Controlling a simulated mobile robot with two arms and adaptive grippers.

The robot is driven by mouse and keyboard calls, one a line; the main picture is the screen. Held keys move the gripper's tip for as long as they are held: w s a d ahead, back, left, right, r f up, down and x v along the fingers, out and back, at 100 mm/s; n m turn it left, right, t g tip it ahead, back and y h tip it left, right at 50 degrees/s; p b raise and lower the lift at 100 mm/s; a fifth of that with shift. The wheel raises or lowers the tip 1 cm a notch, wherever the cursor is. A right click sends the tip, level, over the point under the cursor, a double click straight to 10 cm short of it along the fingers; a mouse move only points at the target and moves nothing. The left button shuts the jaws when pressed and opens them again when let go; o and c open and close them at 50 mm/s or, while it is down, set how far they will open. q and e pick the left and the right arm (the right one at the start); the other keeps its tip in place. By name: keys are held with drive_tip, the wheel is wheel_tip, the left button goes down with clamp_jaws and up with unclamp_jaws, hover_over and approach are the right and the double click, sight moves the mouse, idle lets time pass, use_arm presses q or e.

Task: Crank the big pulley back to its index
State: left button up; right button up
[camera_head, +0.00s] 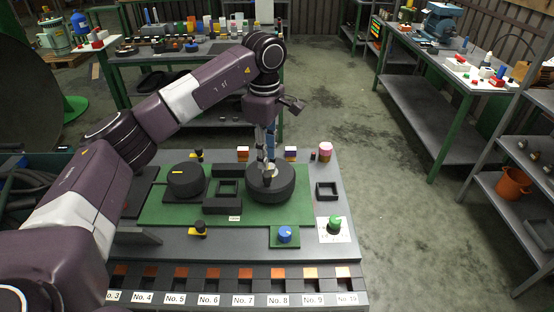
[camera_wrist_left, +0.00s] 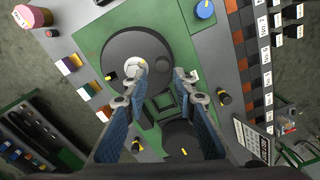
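The big pulley (camera_head: 282,187) is a dark round disc on the green plate (camera_head: 160,207), right of the small pulley (camera_head: 186,181). In the left wrist view the big pulley (camera_wrist_left: 118,48) carries a pale round knob (camera_wrist_left: 134,67) and a small yellow mark near its rim. My left gripper (camera_head: 266,158) points down over the big pulley. In the left wrist view its fingers (camera_wrist_left: 159,82) are spread with nothing between them; the left fingertip overlaps the knob, and I cannot tell whether it touches. The small pulley (camera_wrist_left: 180,136) has a yellow mark. My right gripper is out of view.
A blue knob (camera_head: 285,234) and a green button (camera_head: 335,224) stand front right on the bench. A black square frame (camera_head: 327,190) and a pink-topped cylinder (camera_head: 325,151) stand at the right. Numbered slots line the front edge. Black blocks sit between the pulleys.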

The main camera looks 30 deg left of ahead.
sight(267, 174)
use_arm(q)
drive_tip(key=f, duration=0.1)
drive_tip(key=f+p, duration=0.1)
drive_tip(key=f, duration=0.1)
drive_tip(key=shift+s+f, duration=0.15)
drive_tip(key=shift+s, duration=0.2)
wheel_tip(267, 174, down, 3)
drive_tip(key=shift+w+f+p, duration=0.1)
drive_tip(key=shift+f+p, duration=0.1)
drive_tip(key=shift+p, duration=0.55)
drive_tip(key=shift+w+f, duration=0.1)
drive_tip(key=shift+f, duration=0.3)
drive_tip(key=c, duration=0.7)
clamp_jaws()
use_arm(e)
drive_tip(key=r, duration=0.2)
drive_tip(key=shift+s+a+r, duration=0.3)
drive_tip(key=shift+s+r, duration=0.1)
